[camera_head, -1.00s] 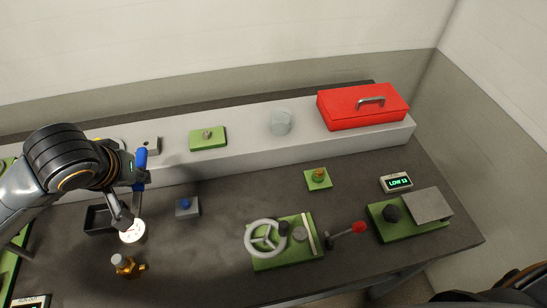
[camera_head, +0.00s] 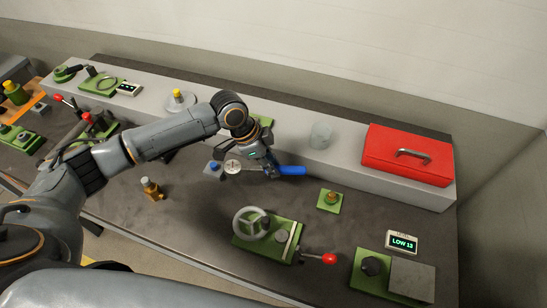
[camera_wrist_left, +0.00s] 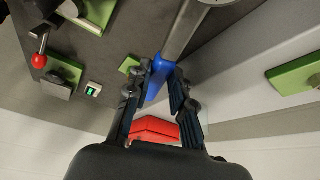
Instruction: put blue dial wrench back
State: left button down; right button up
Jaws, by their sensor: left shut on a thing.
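The blue dial wrench has a blue handle (camera_head: 291,170), a grey shaft and a round white dial (camera_head: 232,167). My left gripper (camera_head: 268,171) is shut on it where the handle meets the shaft, above the dark bench beside the raised grey ledge. In the head view the wrench lies roughly sideways, handle to the right and dial to the left. In the left wrist view the blue handle (camera_wrist_left: 158,82) is between the fingers, and the shaft runs up to the dial at the top edge. My right gripper is not in view.
A red toolbox (camera_head: 408,155) and a clear cylinder (camera_head: 320,136) stand on the ledge.

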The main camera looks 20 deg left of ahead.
pick_arm(q)
jog(key=shift+w+d+f+m+g+p, duration=0.1)
jog(key=shift+w+f+m+g+p, duration=0.15)
jog(key=shift+m, duration=0.35)
jog(key=shift+w+d+f+m+g+p, duration=0.1)
jog(key=shift+w+f+m+g+p, duration=0.15)
jog(key=shift+m, duration=0.35)
jog(key=shift+f+m, duration=0.25)
jog(key=shift+m, duration=0.05)
jog(key=shift+w+f+m, duration=0.1)
jog(key=shift+f+m, duration=0.2)
jog(key=shift+f, duration=0.05)
jog(key=shift+a+f+b, duration=0.1)
jog(key=shift+f+b, duration=0.5)
jog(key=shift+f, duration=0.25)
notch_tip(320, 180, down, 4)
jog(key=b, duration=0.3)
jog(key=shift+f+b, duration=0.55)
jog(key=shift+b, duration=0.2)
jog(key=shift+f, duration=0.15)
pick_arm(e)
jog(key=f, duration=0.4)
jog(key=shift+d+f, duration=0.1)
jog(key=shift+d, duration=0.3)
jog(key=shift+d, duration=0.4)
